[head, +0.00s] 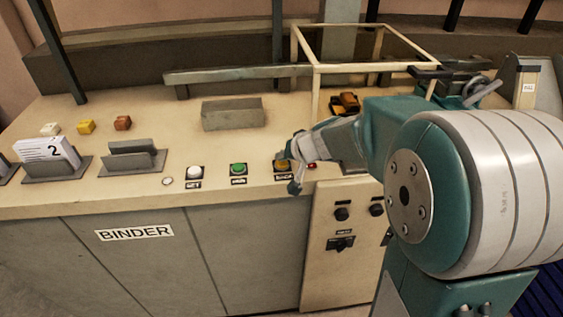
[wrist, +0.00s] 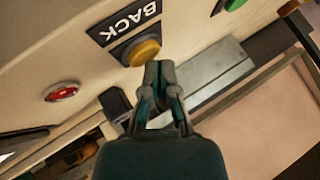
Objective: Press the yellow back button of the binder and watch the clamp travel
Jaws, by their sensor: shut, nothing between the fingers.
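The yellow back button (head: 281,165) sits on the front edge of the binder's (head: 135,233) top, at the right end of a row of buttons. In the wrist view the yellow button (wrist: 144,51) shows beside a black label reading BACK (wrist: 124,22). My gripper (head: 293,172) is shut and empty, and its fingertips (wrist: 160,68) are right at the lower edge of the button in the wrist view. I cannot tell whether they touch it. In the head view the gripper partly covers the button. I cannot make out the clamp for certain.
A green button (head: 238,170) and a white button (head: 195,172) lie left of the yellow one. A small red light (wrist: 62,92) is close by. A cream frame (head: 316,69) stands behind my gripper. A grey block (head: 233,114) and card holders (head: 133,158) stand further left.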

